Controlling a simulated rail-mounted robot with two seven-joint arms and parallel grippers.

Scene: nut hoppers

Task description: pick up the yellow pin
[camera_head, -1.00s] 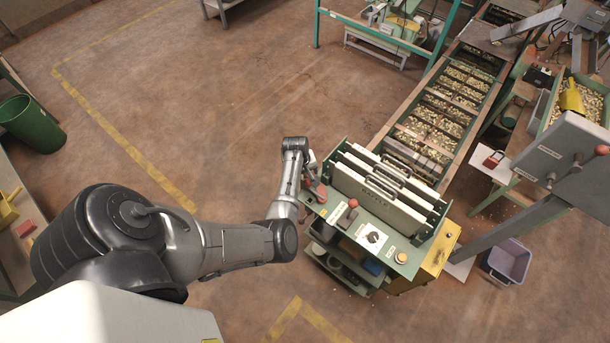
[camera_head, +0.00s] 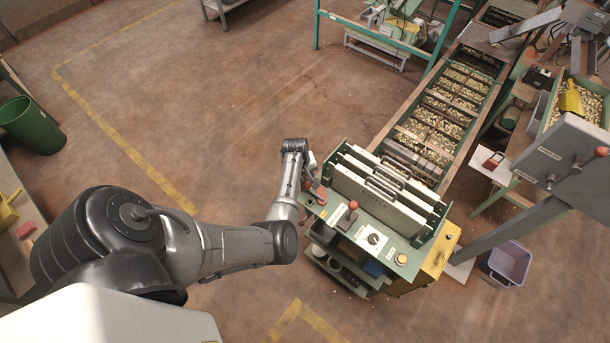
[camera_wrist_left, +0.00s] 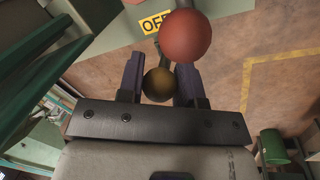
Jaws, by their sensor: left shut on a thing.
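A larger red ball knob (camera_wrist_left: 186,36) stands just beyond the fingers, close to the right one. In the head view my left forearm reaches the left edge of the green hopper stand (camera_head: 390,254); the yellow pin and the fingertips cannot be made out there. My right gripper is not in view.
The stand carries pale upright panels (camera_head: 375,198), a red-knobbed lever (camera_head: 352,205) and a dial (camera_head: 373,238). A nut conveyor (camera_head: 440,115) runs behind it. A purple bin (camera_head: 509,262) stands right. Floor at left is open.

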